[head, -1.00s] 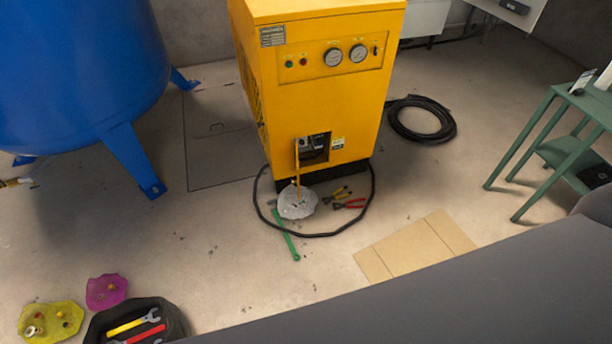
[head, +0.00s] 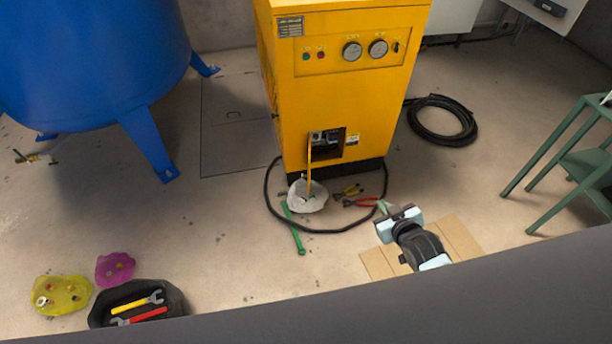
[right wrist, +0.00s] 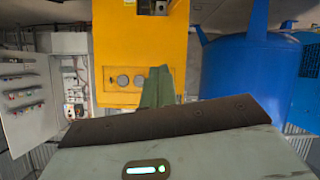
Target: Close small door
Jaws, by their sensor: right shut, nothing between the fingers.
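The small door (head: 309,160) is a narrow yellow panel seen nearly edge-on. It stands open at the left side of a dark square opening (head: 328,147) low on the front of the yellow machine (head: 345,95). My right gripper (head: 382,207) is in front of the machine, to the right of and below the door, apart from it. Its fingers are shut and empty; they also show in the right wrist view (right wrist: 157,87), with the machine (right wrist: 140,55) beyond. My left gripper is not in view.
A white rag (head: 307,196), a green tool (head: 293,230), pliers (head: 360,202) and a black hose (head: 270,205) lie on the floor before the machine. A blue tank (head: 90,60) stands left, a green table (head: 570,160) right. Cardboard (head: 465,237) lies under my right arm.

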